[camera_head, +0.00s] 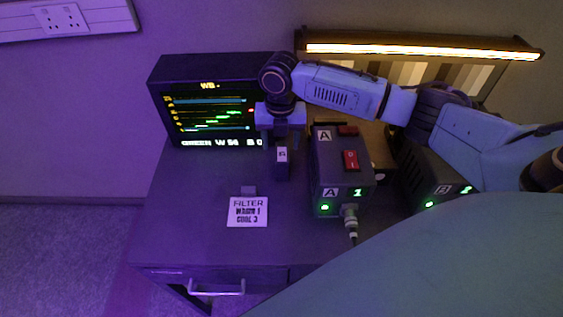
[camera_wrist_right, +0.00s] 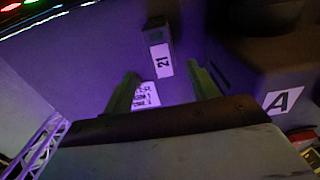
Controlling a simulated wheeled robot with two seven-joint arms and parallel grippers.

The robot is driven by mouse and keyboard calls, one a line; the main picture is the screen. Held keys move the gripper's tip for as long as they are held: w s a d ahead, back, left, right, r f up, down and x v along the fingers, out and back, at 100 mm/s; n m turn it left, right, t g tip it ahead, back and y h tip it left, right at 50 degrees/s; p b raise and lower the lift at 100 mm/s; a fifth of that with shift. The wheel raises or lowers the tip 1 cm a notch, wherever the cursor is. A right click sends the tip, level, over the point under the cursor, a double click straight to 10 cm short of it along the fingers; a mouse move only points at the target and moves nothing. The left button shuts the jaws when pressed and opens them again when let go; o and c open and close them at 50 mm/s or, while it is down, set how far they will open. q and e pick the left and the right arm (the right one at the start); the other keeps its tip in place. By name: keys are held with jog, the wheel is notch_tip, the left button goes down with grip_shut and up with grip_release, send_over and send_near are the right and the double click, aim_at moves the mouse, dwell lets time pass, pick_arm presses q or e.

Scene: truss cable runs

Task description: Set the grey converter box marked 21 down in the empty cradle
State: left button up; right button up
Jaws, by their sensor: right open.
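The small grey converter box (camera_head: 282,168) stands on the desk, left of the large box marked A. In the right wrist view its white label (camera_wrist_right: 163,62) reads 21. My right gripper (camera_head: 281,140) is above and close to it in the head view. In the right wrist view its two green fingers (camera_wrist_right: 160,80) are spread wide, with the converter box just beyond their tips and nothing held between them. I cannot make out an empty cradle in either view. My left gripper is not in view.
Box A (camera_head: 341,170) has a red switch and a cable plugged in front. Box B (camera_head: 428,187) stands to its right. A monitor (camera_head: 212,115) is behind. A filter card (camera_head: 248,211) lies front left. Bare desk (camera_head: 185,215) shows at left; a lit strip (camera_head: 420,50) is at the back.

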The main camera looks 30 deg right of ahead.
aim_at(282, 151)
jog(key=f, duration=0.7)
jog(key=shift+w+d+f+b, duration=0.2)
jog(key=shift+d+b, duration=0.15)
jog(key=shift+d, duration=0.05)
jog(key=shift+c, duration=0.2)
grip_shut()
